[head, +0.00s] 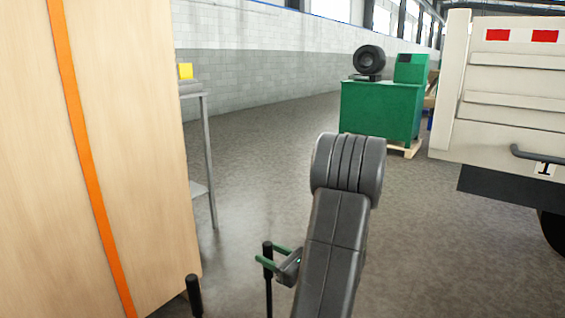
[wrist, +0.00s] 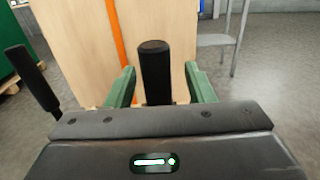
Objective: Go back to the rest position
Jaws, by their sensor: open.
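My gripper (head: 267,256) is low in the middle of the head view, at the end of my grey arm. Its two green fingers are apart, also in the wrist view (wrist: 160,72). A black upright handle (wrist: 156,75) shows between the fingers in the wrist view, with a gap on each side. The same handle (head: 268,290) stands at the fingers in the head view; its lower end is out of frame. A second black handle (head: 194,298) stands to the left, and one (wrist: 32,78) leans at the left of the wrist view.
A tall wooden crate (head: 150,150) with an orange strap fills the left. Behind it is a grey metal table (head: 205,150). A green cabinet (head: 378,110) on a pallet stands at the back, and a white truck (head: 500,110) at the right. The floor between is clear.

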